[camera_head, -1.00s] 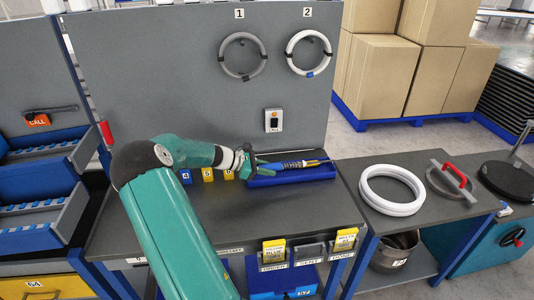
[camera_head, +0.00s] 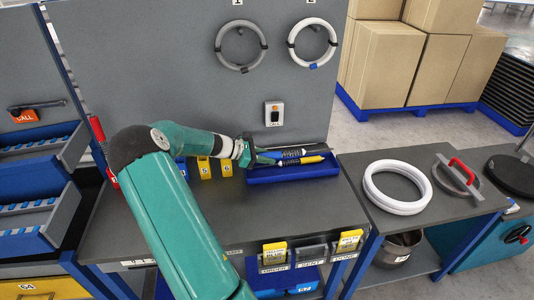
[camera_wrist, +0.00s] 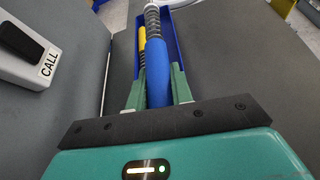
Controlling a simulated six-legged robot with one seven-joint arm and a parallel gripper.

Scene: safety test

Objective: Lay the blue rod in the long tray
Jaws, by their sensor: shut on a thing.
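My gripper (camera_head: 256,158) is shut on the blue rod (camera_wrist: 157,75), with one finger on each side of it in the wrist view. The rod has a ribbed grey section toward its far end. It points along the long blue tray (camera_head: 297,175) at the back of the bench, and in the wrist view it lies over the tray's (camera_wrist: 172,45) opening. I cannot tell whether it touches the tray floor. A yellow-and-blue rod (camera_head: 308,160) lies in the tray beside it; its yellow part (camera_wrist: 142,38) shows left of the blue rod in the wrist view.
A grey back panel with a call button (camera_head: 274,113) rises behind the tray. Yellow numbered blocks (camera_head: 204,168) stand left of the tray. White rings (camera_head: 396,188) lie on the right-hand table. The bench front is clear.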

